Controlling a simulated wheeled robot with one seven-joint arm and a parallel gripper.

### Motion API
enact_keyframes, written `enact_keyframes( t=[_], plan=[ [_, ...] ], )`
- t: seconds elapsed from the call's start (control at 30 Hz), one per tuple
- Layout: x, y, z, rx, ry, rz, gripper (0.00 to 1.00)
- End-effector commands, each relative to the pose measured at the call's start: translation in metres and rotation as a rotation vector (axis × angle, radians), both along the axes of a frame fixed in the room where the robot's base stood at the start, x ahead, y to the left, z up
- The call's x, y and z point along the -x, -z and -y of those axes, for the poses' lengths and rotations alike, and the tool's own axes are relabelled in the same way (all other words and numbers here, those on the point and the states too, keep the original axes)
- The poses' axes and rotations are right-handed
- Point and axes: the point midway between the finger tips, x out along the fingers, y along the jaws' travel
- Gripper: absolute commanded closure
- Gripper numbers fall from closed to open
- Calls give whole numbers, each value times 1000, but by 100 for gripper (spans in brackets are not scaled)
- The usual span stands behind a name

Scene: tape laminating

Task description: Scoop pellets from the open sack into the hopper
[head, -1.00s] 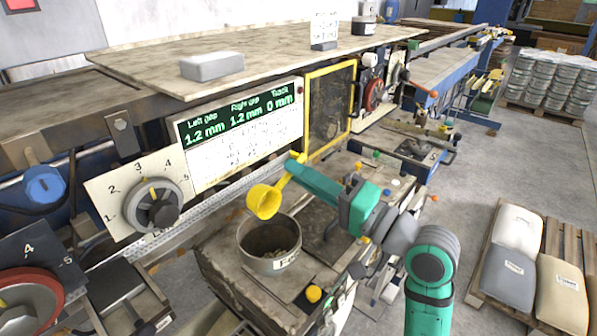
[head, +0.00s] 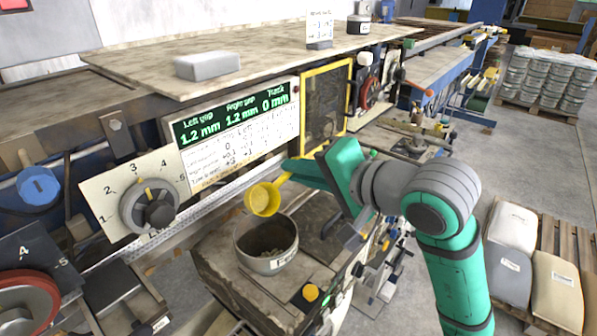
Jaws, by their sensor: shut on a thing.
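My gripper (head: 290,168) is shut on the handle of a yellow scoop (head: 262,200). The scoop's bowl hangs above the back rim of a round grey metal hopper (head: 266,262), apart from it. The bowl looks tilted, and I cannot tell whether pellets are in it. Sacks in white (head: 513,228), grey (head: 507,272) and tan (head: 557,289) lie on a pallet at the right. I see no open mouth on them.
A machine panel with a dial (head: 150,205) and a green-lettered display (head: 235,115) stands behind and left of the hopper. A yellow-framed guard (head: 328,105) is behind my gripper.

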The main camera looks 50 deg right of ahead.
Motion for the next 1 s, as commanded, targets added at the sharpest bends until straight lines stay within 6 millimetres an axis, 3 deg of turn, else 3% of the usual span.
enact_keyframes(
  t=[1.0],
  plan=[
    [-10,-10,-1,-108,114,-710,100]
  ],
)
